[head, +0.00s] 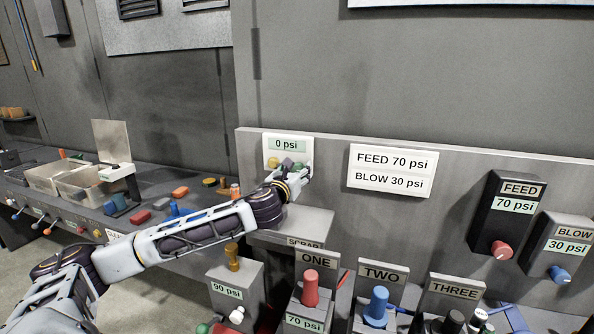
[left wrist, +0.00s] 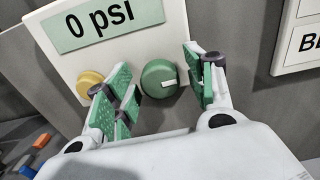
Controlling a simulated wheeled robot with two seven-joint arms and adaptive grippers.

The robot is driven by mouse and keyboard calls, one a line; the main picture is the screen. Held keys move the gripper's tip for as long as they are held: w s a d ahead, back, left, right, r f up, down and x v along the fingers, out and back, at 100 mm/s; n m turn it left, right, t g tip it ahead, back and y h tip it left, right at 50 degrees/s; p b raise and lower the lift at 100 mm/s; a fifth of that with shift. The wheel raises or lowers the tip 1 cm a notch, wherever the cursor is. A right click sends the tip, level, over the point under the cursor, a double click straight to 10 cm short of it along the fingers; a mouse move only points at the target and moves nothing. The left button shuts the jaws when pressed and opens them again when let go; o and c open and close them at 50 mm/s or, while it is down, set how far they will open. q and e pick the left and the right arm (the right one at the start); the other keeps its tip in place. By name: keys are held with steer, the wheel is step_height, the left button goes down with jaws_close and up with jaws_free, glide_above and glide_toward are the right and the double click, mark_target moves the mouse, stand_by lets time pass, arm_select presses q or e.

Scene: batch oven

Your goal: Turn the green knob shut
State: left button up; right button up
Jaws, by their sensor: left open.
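The green knob (left wrist: 158,79) is round with a pale pointer mark and sits on a white panel (left wrist: 105,57) below a "0 psi" display (left wrist: 103,22). In the left wrist view its pale mark lies nearly level, pointing right. My left gripper (left wrist: 162,72) is open, its green-padded fingers on either side of the knob with small gaps seeming to show. In the head view my left gripper (head: 294,180) is at the lower part of the panel (head: 304,137) and largely hides the knob. My right gripper is in neither view.
A yellow knob (left wrist: 89,84) is left of the green one, close to my left finger. A FEED/BLOW sign (head: 391,172) is to the right. Stations with red (head: 310,288) and blue (head: 376,306) handles stand below. Bins (head: 80,187) are on the left bench.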

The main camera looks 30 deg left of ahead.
arm_select(q)
steer(key=shift+s+r, duration=0.1)
steer(key=shift+c, duration=0.2)
steer(key=c, duration=1)
steer(key=shift+o, duration=0.2)
steer(key=shift+n, duration=0.5)
steer(key=n, duration=0.7)
steer(key=shift+n, duration=0.4)
steer(key=n+b, duration=0.1)
steer(key=n, duration=0.3)
steer(key=shift+d+n, duration=0.1)
steer(key=shift+n, duration=0.2)
steer(key=n, duration=0.4)
